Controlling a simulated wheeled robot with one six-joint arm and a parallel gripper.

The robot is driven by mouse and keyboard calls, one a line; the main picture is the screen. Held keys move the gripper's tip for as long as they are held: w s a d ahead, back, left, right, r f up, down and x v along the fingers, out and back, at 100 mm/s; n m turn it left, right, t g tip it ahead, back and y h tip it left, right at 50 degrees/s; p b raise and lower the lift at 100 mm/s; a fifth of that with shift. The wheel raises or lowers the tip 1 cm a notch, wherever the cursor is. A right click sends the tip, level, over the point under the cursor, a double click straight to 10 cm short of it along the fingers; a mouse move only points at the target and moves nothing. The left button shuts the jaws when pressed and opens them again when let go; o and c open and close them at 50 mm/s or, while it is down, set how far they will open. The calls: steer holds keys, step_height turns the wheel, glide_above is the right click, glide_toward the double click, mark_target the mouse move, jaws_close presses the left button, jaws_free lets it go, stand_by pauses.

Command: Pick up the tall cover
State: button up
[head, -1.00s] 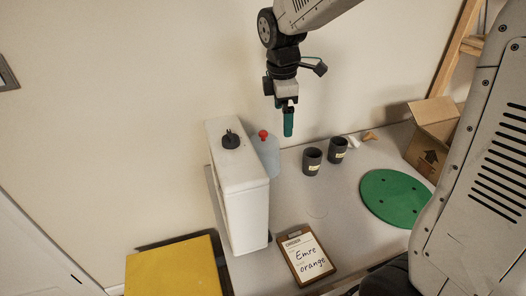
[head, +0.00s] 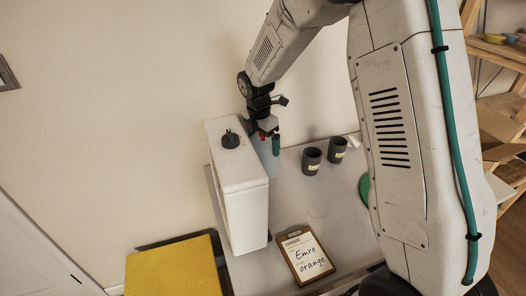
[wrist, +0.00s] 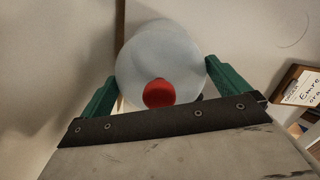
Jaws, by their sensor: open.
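The tall cover (head: 268,164) is a pale bluish, round-topped thing with a red knob, standing on the grey table close behind the white box. In the wrist view I look down on the cover (wrist: 165,52) and its red knob (wrist: 158,93). My gripper (head: 267,142) is open at the cover's top. In the wrist view its green fingers (wrist: 160,74) lie on either side of the cover, with the knob between them and nearer the palm. I cannot tell whether the fingers touch it. In the head view the gripper hides part of the cover.
A tall white box (head: 240,200) with a black knob (head: 230,140) stands close left of the cover. Two dark cups (head: 311,162) are to the right. A clipboard (head: 304,256) reading "Emre orange" lies in front. A yellow surface (head: 175,268) is at lower left.

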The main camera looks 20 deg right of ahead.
steer(key=shift+f, duration=0.4)
steer(key=c, duration=0.6)
steer(key=shift+c, duration=0.2)
